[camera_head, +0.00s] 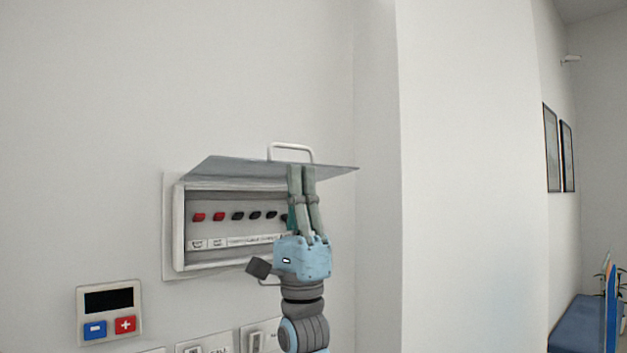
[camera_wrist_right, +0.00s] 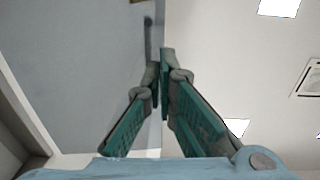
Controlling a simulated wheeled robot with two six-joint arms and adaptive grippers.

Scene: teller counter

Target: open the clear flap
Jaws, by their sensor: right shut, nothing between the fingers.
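The clear flap (camera_head: 235,166) of the wall box is raised and stands out from the wall, close to level, with a white handle (camera_head: 291,147) on its upper side. My right gripper (camera_head: 301,170) is shut and empty, pointing up, with its fingertips at the flap's underside near the front edge. In the right wrist view, the flap (camera_wrist_right: 85,70) fills the left part and the shut fingertips (camera_wrist_right: 164,65) lie along its edge. Whether they touch it I cannot tell. My left gripper is not in view.
The open box (camera_head: 179,228) holds a row of red and black switches (camera_head: 219,216), partly hidden by my gripper. A panel with a dark display (camera_head: 109,301) and blue and red buttons is at lower left. More wall plates (camera_head: 207,346) sit below. A wall corner stands to the right.

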